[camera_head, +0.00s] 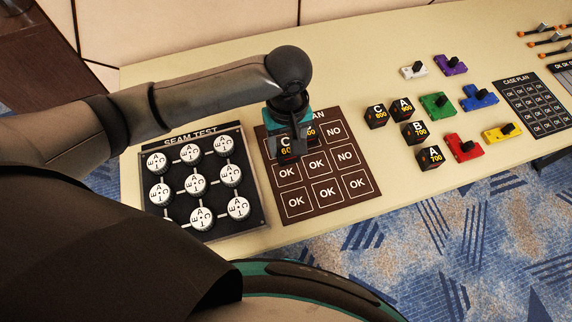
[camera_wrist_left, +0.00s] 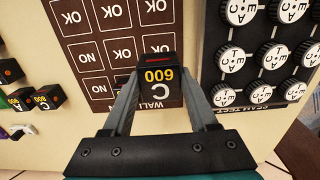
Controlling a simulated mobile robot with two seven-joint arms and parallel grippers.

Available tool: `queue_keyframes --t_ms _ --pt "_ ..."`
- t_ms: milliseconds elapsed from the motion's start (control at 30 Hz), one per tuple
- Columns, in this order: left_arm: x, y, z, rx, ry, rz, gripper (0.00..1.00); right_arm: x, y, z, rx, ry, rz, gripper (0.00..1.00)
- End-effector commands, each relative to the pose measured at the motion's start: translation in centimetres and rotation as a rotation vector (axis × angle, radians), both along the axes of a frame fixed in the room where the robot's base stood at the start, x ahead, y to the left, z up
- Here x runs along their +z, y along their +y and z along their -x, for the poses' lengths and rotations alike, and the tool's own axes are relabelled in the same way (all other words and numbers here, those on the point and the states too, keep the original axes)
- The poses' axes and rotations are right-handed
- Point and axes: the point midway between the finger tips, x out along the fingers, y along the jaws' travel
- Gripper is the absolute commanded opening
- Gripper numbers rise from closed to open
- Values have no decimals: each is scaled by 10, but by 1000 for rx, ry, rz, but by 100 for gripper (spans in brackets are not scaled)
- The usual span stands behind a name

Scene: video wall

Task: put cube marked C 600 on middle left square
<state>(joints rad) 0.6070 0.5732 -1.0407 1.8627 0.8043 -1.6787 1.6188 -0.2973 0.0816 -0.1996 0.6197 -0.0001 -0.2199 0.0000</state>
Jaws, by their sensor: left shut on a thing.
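The black cube marked C 600 (camera_head: 284,151) is between the fingers of my left gripper (camera_head: 290,140), which is shut on it. The cube also shows in the left wrist view (camera_wrist_left: 158,88), with its mark upside down. It is over the upper left part of the brown plan board (camera_head: 332,197); I cannot tell whether it touches the board. The middle left square (camera_head: 289,173), reading OK, shows just below the cube in the head view. Another dark cube (camera_head: 309,131), its yellow number partly hidden, shows behind the gripper. My right gripper is not in view.
The SEAM TEST board (camera_head: 255,222) with several white round pieces lies to the left. Several black cubes, including C 800 (camera_head: 376,116) and A 700 (camera_head: 430,157), stand to the right. Coloured blocks (camera_head: 462,147) and a CASE PLAN board (camera_head: 533,106) lie farther right.

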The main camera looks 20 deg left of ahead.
Motion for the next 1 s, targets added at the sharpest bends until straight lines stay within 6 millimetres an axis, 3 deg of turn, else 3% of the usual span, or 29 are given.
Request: queue_keyframes --t_ms 33,100,433,633,1000 --pt "-16 0 0 1 2 -2 1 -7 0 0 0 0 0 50" --pt "-30 0 0 1 1 -2 1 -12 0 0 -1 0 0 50" --pt "-59 0 0 -1 0 0 1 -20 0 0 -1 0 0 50" --pt "-89 0 0 -1 0 -1 1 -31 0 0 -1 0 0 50" --pt "-92 0 0 0 -1 1 1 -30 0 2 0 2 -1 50"
